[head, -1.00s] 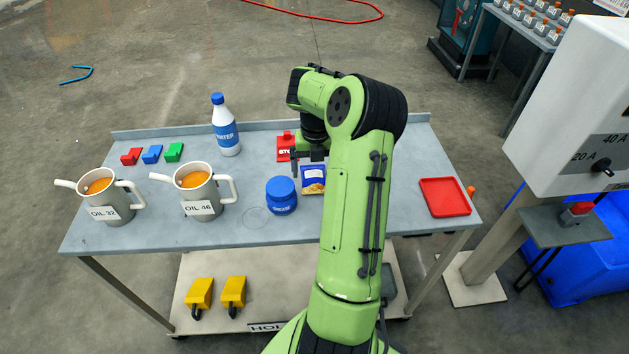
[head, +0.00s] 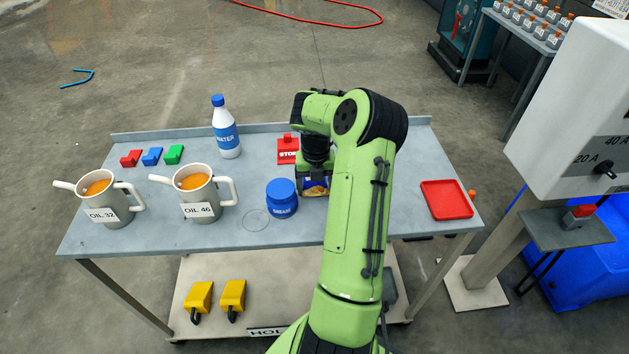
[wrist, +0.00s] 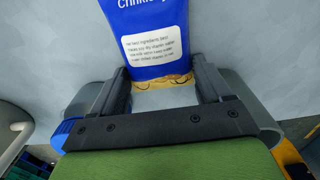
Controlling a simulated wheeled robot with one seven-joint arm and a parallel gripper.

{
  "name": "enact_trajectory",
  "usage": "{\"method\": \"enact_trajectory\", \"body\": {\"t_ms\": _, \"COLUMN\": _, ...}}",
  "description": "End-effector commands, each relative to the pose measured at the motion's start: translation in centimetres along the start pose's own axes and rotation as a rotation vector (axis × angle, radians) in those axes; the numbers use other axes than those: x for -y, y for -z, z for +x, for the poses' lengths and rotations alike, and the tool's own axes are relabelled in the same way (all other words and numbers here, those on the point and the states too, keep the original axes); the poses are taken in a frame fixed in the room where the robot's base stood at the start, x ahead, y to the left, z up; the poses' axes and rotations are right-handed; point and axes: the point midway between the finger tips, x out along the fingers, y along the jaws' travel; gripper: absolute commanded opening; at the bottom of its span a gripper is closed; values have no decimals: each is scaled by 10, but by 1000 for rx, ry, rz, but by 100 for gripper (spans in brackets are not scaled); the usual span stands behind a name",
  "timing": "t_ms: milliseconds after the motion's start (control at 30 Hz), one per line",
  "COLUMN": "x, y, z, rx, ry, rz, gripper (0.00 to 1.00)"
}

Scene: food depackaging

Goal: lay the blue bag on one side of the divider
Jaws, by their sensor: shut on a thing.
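The blue bag (head: 316,190) lies on the grey table near its middle, mostly hidden under my gripper (head: 312,182). In the wrist view the bag (wrist: 150,28) is blue with a white text label and a picture of food along its near edge. My two dark fingers (wrist: 163,80) are at both sides of that edge, and the gripper is shut on the bag. Whether the bag is lifted off the table is hard to tell. I cannot make out a divider in these views.
A water bottle (head: 226,132) and two oil jugs (head: 196,203) are further left. A red tray (head: 446,199) is at the right.

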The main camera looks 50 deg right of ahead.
Motion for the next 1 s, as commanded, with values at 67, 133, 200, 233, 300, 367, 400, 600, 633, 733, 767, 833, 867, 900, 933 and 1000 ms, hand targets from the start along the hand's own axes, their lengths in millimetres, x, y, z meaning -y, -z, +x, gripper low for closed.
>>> {"method": "enact_trajectory", "body": {"t_ms": 67, "x": 0, "y": 0, "z": 0, "rx": 0, "ry": 0, "rz": 0, "gripper": 43}}
{"method": "enact_trajectory", "body": {"t_ms": 133, "x": 0, "y": 0, "z": 0, "rx": 1, "ry": 0, "rz": 0, "gripper": 43}}
{"method": "enact_trajectory", "body": {"t_ms": 200, "x": 0, "y": 0, "z": -3, "rx": 1, "ry": 0, "rz": 0, "gripper": 43}}
{"method": "enact_trajectory", "body": {"t_ms": 233, "x": 0, "y": 0, "z": -5, "rx": 1, "ry": 1, "rz": 0, "gripper": 43}}
{"method": "enact_trajectory", "body": {"t_ms": 300, "x": 0, "y": -1, "z": -13, "rx": 3, "ry": 1, "rz": 0, "gripper": 43}}
{"method": "enact_trajectory", "body": {"t_ms": 367, "x": 0, "y": -1, "z": -23, "rx": 3, "ry": 2, "rz": 0, "gripper": 43}}
{"method": "enact_trajectory", "body": {"t_ms": 400, "x": 0, "y": -1, "z": -31, "rx": 5, "ry": 2, "rz": 0, "gripper": 43}}
{"method": "enact_trajectory", "body": {"t_ms": 600, "x": 0, "y": -1, "z": -81, "rx": 5, "ry": 2, "rz": 0, "gripper": 43}}
{"method": "enact_trajectory", "body": {"t_ms": 633, "x": 0, "y": -1, "z": -90, "rx": 6, "ry": 2, "rz": 0, "gripper": 43}}
{"method": "enact_trajectory", "body": {"t_ms": 733, "x": 0, "y": -1, "z": -118, "rx": 6, "ry": 2, "rz": 0, "gripper": 43}}
{"method": "enact_trajectory", "body": {"t_ms": 767, "x": -1, "y": -1, "z": -126, "rx": 6, "ry": 1, "rz": 0, "gripper": 43}}
{"method": "enact_trajectory", "body": {"t_ms": 833, "x": 0, "y": -1, "z": -144, "rx": 5, "ry": 2, "rz": 0, "gripper": 43}}
{"method": "enact_trajectory", "body": {"t_ms": 867, "x": -1, "y": -1, "z": -151, "rx": 4, "ry": 1, "rz": -1, "gripper": 43}}
{"method": "enact_trajectory", "body": {"t_ms": 900, "x": -1, "y": -1, "z": -159, "rx": 5, "ry": 0, "rz": 0, "gripper": 43}}
{"method": "enact_trajectory", "body": {"t_ms": 933, "x": 0, "y": 0, "z": -164, "rx": 2, "ry": 1, "rz": 0, "gripper": 43}}
{"method": "enact_trajectory", "body": {"t_ms": 1000, "x": -1, "y": 0, "z": -173, "rx": 2, "ry": 0, "rz": -1, "gripper": 43}}
